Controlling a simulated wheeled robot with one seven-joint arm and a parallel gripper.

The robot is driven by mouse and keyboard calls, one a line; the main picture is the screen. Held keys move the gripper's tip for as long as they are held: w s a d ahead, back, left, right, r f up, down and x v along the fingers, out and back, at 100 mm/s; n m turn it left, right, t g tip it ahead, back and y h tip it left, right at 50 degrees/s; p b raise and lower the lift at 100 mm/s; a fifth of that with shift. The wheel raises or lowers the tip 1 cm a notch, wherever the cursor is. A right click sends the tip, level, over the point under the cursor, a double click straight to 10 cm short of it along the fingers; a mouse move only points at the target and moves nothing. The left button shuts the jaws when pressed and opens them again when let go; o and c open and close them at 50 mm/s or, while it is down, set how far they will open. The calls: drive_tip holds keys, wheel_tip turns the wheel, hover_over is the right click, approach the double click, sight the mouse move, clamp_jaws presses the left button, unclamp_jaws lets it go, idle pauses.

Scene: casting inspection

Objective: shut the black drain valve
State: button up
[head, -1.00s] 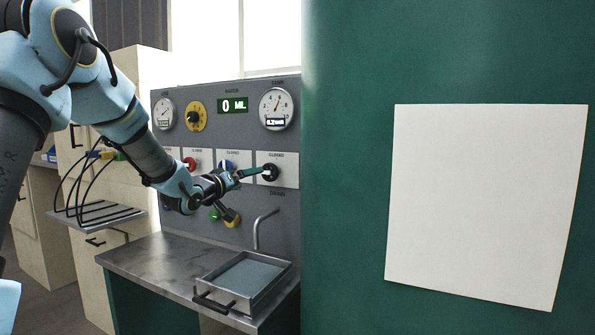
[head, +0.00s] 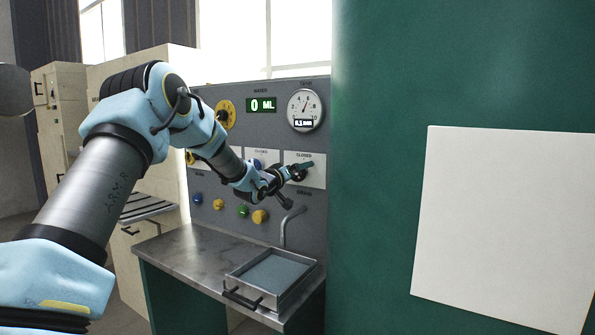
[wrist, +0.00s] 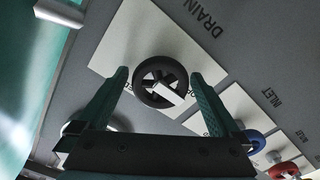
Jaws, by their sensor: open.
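My gripper (wrist: 159,76) is open, with one green finger on each side of the wheel. The fingertips are near its rim; I cannot tell whether they touch it. In the head view my gripper (head: 300,171) is at the drain plate below the word CLOSED. It hides most of the valve there.
The grey panel (head: 262,130) carries a gauge (head: 304,110), a display reading 0 ML (head: 262,105) and several coloured knobs. A tray (head: 285,297) lies below on the counter. A green wall (head: 380,150) stands close on the right.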

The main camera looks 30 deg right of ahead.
drive_tip(key=c, duration=1.3)
drive_tip(key=shift+f+b, duration=0.15)
drive_tip(key=shift+b, duration=0.3)
drive_tip(key=m+b, duration=0.1)
drive_tip(key=b, duration=0.1)
drive_tip(key=m+b, duration=0.2)
drive_tip(key=shift+s+f, duration=0.1)
drive_tip(key=shift+f, duration=0.1)
drive_tip(key=m+b, duration=0.5)
drive_tip(key=b, duration=0.1)
drive_tip(key=m+b, duration=0.4)
drive_tip(key=m, duration=0.1)
drive_tip(key=shift+s+d+r+m+b, duration=0.1)
drive_tip(key=shift+m+b, duration=0.25)
drive_tip(key=shift+m, duration=0.05)
drive_tip(key=shift+r+m+b, duration=0.1)
drive_tip(key=shift+m+b, duration=1.3)
drive_tip(key=shift+m, duration=0.7)
